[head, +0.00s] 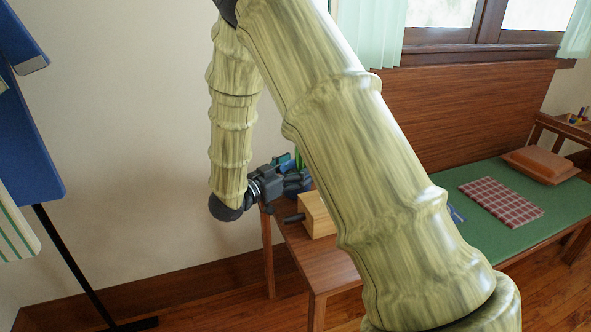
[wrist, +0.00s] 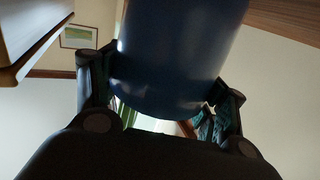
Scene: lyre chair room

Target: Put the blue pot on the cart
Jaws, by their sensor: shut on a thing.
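The blue pot (wrist: 180,55) fills the upper middle of the wrist view as a dark blue, rounded body. My gripper (wrist: 172,100) is shut on it, with one finger on each side. In the head view my gripper (head: 282,186) is over the back left of a small wooden table (head: 335,273), and the pot there is mostly hidden by the gripper. I cannot tell whether the pot touches the table. No cart can be made out for certain.
A light wooden box (head: 316,215) with a dark knob sits on the table near my gripper. Dark blue panels (head: 35,150) stand at left. My arm hides the middle.

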